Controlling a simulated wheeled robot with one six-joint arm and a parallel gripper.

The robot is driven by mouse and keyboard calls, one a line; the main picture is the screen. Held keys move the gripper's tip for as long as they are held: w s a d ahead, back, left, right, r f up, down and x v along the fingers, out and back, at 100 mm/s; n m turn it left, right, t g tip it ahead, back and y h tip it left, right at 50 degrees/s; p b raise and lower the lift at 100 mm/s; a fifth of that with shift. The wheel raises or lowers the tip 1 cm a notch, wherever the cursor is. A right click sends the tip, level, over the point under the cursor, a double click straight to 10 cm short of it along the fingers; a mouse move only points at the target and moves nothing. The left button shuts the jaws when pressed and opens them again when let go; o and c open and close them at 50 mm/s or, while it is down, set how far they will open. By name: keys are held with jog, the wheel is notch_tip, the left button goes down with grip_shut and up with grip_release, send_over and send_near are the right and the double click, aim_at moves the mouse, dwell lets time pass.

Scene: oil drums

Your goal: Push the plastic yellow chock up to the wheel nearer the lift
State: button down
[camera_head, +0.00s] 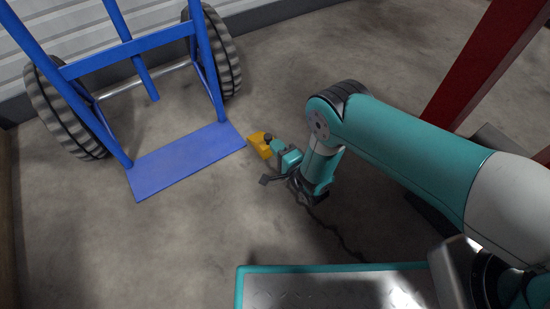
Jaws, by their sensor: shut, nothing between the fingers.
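A yellow chock (258,144) lies on the concrete floor just off the right corner of the blue hand truck's toe plate (188,162). The hand truck has two black tyres: the left wheel (62,108) and the right wheel (222,52). The right wheel is the one nearer the red post (489,62), which looks like part of the lift. The chock lies below the right wheel in the picture, with bare floor between them. My gripper (275,147) is shut and low at the chock's right side, partly covering it. I cannot tell whether they touch.
A corrugated wall (70,38) with a dark base runs behind the hand truck. Bare floor lies between the right wheel and my arm. A metal plate with a teal edge (330,268) fills the bottom of the view. A dark crack or cable runs below my gripper.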

aim_at(261, 141)
notch_tip(261, 141, down, 5)
jog(key=b, duration=0.2)
jog(key=shift+b, duration=0.4)
jog(key=shift+w+a+r+b, duration=0.25)
jog(key=shift+w+a+b, duration=0.1)
jog(key=shift+w, duration=0.1)
jog(key=shift+r, duration=0.1)
